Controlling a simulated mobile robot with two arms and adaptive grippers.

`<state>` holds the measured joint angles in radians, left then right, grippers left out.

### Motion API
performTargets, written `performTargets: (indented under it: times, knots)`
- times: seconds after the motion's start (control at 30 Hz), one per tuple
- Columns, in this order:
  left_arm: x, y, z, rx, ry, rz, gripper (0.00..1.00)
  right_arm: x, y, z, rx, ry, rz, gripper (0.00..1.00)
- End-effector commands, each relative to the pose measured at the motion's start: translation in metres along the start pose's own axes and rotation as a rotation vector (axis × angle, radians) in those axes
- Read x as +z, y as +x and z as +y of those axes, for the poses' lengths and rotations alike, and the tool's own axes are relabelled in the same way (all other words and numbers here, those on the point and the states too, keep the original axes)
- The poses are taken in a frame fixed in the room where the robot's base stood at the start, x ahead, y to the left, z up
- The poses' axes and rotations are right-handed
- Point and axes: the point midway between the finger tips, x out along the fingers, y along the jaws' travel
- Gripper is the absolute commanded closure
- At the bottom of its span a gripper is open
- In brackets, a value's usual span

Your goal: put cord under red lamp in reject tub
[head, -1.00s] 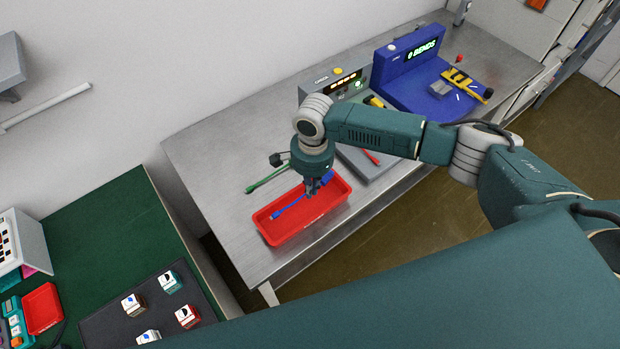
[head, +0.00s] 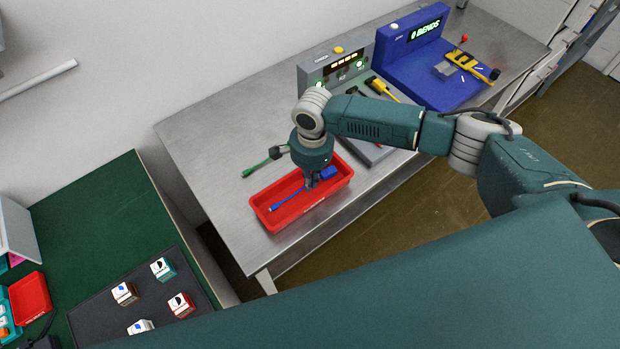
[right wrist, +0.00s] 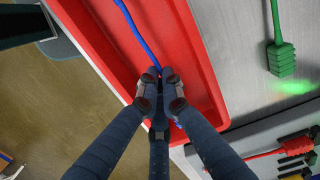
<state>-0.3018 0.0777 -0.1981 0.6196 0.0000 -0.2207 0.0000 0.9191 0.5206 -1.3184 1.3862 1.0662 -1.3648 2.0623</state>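A blue cord (head: 288,199) with a blue plug (head: 328,172) is inside the red tub (head: 259,204) on the metal bench. My right gripper (head: 309,184) points down into the tub near the plug. In the right wrist view, the fingertips (right wrist: 160,92) come together around the blue cord (right wrist: 138,35), which shows on both sides of them. Whether the cord touches the tub floor is unclear. A red cord (right wrist: 280,152) shows in the right wrist view. My left gripper is out of view.
A grey tester (head: 333,62) with green lights stands behind my right arm. A blue BENDS machine (head: 410,62) stands farther right, with a yellow tool (head: 474,66) on it. The bench's left part is clear. A green table (head: 90,215) holds a dark tray with small boxes.

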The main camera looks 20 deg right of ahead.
Motion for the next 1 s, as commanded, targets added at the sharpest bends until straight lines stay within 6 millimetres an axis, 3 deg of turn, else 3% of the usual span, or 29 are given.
performTargets:
  times: [0.27,0.4,0.77,1.0]
  knots:
    - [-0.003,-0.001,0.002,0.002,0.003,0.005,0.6,0.0,0.002,0.0,0.0,0.0,0.0,1.0]
    - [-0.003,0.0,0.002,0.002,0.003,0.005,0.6,0.0,0.002,0.0,0.0,0.0,0.0,0.74]
    - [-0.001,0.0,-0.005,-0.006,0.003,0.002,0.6,0.0,-0.002,0.0,-0.001,0.0,-0.001,0.73]
    - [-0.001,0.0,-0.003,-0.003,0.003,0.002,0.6,0.0,-0.04,-0.001,-0.003,0.0,-0.001,0.73]
